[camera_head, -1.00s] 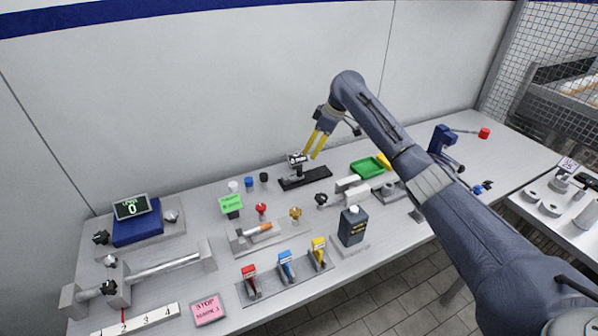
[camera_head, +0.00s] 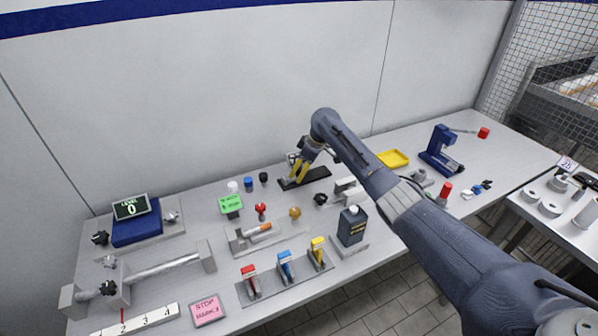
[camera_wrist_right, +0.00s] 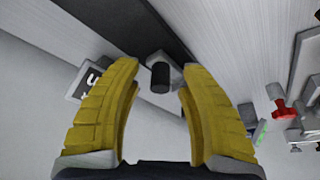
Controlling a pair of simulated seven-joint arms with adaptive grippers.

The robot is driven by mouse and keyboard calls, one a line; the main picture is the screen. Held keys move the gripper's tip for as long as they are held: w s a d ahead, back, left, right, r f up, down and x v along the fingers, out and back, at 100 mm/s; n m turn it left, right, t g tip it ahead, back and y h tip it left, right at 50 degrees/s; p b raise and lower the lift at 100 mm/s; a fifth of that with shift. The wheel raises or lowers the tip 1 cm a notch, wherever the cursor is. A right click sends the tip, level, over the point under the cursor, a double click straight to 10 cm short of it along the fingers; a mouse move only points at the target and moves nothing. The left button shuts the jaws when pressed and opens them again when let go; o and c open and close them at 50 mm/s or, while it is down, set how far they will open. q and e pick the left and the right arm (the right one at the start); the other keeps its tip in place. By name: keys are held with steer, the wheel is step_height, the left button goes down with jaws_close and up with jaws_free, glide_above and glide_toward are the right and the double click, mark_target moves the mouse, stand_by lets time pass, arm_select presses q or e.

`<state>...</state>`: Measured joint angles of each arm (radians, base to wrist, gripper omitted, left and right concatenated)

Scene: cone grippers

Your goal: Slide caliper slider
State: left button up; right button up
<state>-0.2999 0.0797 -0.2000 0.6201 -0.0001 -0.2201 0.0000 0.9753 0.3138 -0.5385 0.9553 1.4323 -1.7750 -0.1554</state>
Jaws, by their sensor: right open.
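A black bar (camera_head: 318,174) lies at the back middle of the table in the head view, with a small upright digital display (camera_head: 292,158) at its left end; I take this to be the caliper. In the right wrist view the dark bar (camera_wrist_right: 140,28) runs across the top, and the display (camera_wrist_right: 88,80) is left, partly behind a finger. A grey block with a black knob (camera_wrist_right: 160,76) shows between the fingertips. My right gripper (camera_head: 302,172) has yellow fingers; it is open and empty over the bar, around the knob's sides without clear contact (camera_wrist_right: 160,88). My left gripper is out of view.
A rail with a sliding block (camera_head: 165,268) and numbered scale (camera_head: 140,322) is at left. A yellow tray (camera_head: 393,159) is at right. The wall is close behind.

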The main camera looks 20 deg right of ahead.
steer(key=shift+c, duration=0.2)
jaws_close()
stand_by(0.5)
